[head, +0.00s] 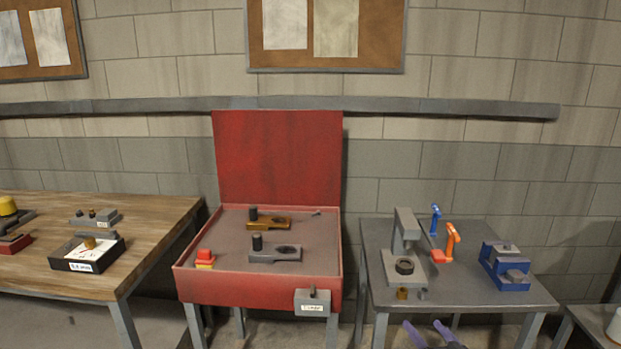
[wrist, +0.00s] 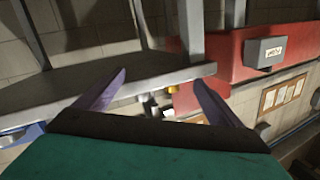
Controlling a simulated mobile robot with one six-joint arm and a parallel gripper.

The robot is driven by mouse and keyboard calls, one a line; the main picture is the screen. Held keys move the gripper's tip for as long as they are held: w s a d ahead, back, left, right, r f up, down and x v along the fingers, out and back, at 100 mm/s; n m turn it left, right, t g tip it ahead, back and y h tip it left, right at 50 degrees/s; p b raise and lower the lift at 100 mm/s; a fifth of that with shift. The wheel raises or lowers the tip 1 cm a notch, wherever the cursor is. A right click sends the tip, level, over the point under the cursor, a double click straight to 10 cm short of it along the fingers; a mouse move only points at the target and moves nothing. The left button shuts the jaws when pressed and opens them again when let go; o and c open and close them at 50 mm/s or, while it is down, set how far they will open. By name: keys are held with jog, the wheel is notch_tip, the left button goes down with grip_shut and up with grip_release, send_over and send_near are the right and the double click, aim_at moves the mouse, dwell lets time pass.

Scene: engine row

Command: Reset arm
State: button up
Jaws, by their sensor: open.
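My gripper (head: 427,333) shows at the bottom of the head view, in front of the right grey table, with two purple fingers apart. In the wrist view my gripper (wrist: 152,90) is open, its purple fingers spread wide with nothing held between them. The wrist view looks tilted, with a grey table edge (wrist: 70,100) and the red box (wrist: 235,50) beyond the fingers. The rest of my arm is out of the head view.
The grey table (head: 455,293) holds a grey press stand (head: 405,235), small orange and blue tools, and a blue vise (head: 505,268). The open red box (head: 258,290) stands in the middle with metal parts inside. A wooden workbench (head: 150,235) is at left.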

jog(key=s+a+f+m+g+h, duration=0.25)
jog(key=a+f, duration=0.35)
jog(key=f, duration=0.4)
jog(key=s+a+f+m+g+h, duration=0.1)
jog(key=s+a+f+g+h, duration=0.2)
jog(key=a+f, duration=0.5)
jog(key=s+a+f+g+h, duration=0.1)
jog(key=s+f+g, duration=0.6)
jog(key=s+f, duration=0.7)
jog(key=s+a+n+g, duration=0.1)
jog(key=s+g, duration=0.2)
jog(key=s, duration=0.5)
jog(key=s+a+n+g+y, duration=0.1)
jog(key=s+a+g, duration=0.1)
jog(key=s, duration=0.6)
jog(key=s+a+n+g+y, duration=0.1)
jog(key=s+n+g, duration=0.1)
jog(key=s+g, duration=0.3)
jog(key=s, duration=0.3)
jog(key=shift+s+a, duration=0.25)
